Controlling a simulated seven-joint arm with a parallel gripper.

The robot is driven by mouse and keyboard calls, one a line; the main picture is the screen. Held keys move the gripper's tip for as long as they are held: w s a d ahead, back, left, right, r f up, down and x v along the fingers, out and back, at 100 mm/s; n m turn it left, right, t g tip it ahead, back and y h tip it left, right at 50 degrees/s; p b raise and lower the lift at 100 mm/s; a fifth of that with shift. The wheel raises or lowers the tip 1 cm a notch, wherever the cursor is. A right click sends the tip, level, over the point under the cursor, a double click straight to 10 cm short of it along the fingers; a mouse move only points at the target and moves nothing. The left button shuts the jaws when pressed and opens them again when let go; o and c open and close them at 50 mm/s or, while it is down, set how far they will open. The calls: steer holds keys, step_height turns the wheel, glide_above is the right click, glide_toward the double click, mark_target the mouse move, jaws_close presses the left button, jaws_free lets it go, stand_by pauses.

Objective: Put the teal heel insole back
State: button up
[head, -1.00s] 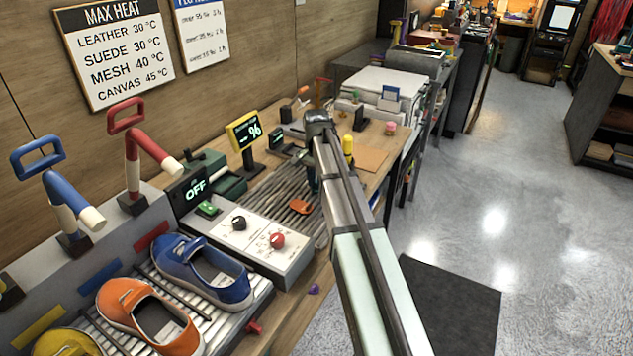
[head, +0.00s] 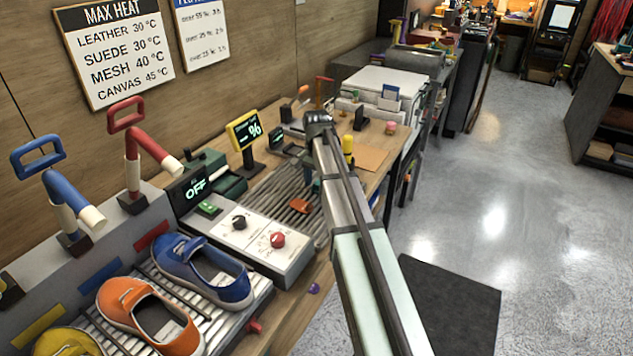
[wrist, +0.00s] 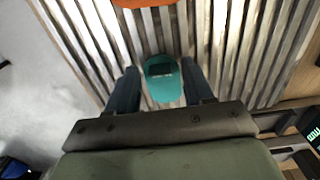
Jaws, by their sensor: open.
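The teal heel insole (wrist: 162,78) lies on the grey slatted rack, between the two fingers of my gripper (wrist: 160,82) in the wrist view. My gripper is open, with one dark finger on each side of the insole and a small gap to each. I cannot tell how high the fingertips are above the slats. In the head view my arm hides most of the gripper and the insole. A blue sneaker (head: 205,268), an orange sneaker (head: 150,316) and a yellow sneaker (head: 68,342) stand on the left rack.
An orange piece (head: 301,206) lies on the slatted rack (head: 275,194) near the teal insole. A control box with knobs (head: 250,243) stands between this rack and the sneakers. A humidity display (head: 245,130) and a green device (head: 215,172) stand behind.

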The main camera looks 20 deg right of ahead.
step_height(320, 180, up, 12)
stand_by(0.6)
steer(key=shift+r, duration=0.1)
